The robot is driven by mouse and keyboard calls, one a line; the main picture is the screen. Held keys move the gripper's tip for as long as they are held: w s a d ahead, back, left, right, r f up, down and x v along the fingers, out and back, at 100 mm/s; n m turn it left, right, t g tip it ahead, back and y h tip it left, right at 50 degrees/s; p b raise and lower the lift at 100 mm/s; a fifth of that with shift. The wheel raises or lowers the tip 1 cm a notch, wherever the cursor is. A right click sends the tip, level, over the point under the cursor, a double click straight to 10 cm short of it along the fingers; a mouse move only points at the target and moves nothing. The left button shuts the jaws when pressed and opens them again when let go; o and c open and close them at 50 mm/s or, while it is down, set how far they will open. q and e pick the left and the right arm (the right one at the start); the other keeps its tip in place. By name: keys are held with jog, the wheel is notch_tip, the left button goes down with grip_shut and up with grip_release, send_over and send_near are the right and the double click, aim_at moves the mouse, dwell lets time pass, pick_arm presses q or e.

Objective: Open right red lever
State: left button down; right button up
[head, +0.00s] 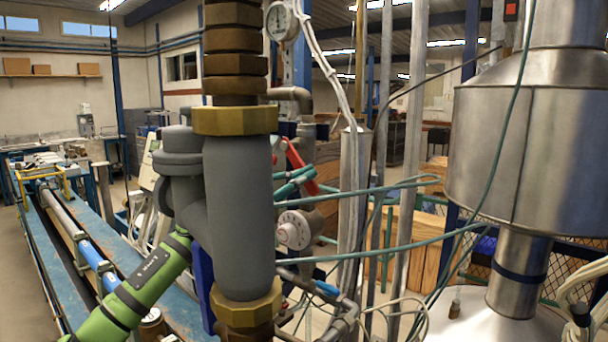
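One red lever (301,164) shows just right of the large grey pipe fitting (238,210). It slants down to the right, beside short teal pieces, and its lower end is partly covered by them. Another small red bit shows at the fitting's edge, too little to identify. A round white dial (293,230) sits below the red lever. My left gripper cannot be made out clearly; no fingertips show, and the grey fitting hides what is behind it. I see no contact between a gripper and the lever. My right gripper is not in view.
The grey fitting with brass nuts (236,120) blocks the middle. A pressure gauge (281,20) hangs above. Teal hoses (385,243) and upright metal posts crowd the space right of the lever. A large metal tank (530,150) stands at right, a blue bench (95,235) at left.

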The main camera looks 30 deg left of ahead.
pick_arm(q)
jog(key=shift+w+a+f+m+g, duration=0.1)
jog(key=shift+a+f+m+g, duration=0.1)
jog(key=shift+m+g, duration=0.1)
jog(key=shift+w+a+f+m+g+p, duration=0.1)
jog(key=shift+a+f+m+g+p, duration=0.3)
jog(key=shift+a+m+p, duration=0.25)
jog(key=shift+w+a+f+m+g+p, duration=0.1)
jog(key=shift+a+f+m+g+p, duration=0.35)
jog(key=shift+a, duration=0.4)
jog(key=shift+w+a+f+m+g+p, duration=0.1)
jog(key=shift+a+f+m+g+p, duration=0.3)
jog(key=shift+a+m, duration=0.3)
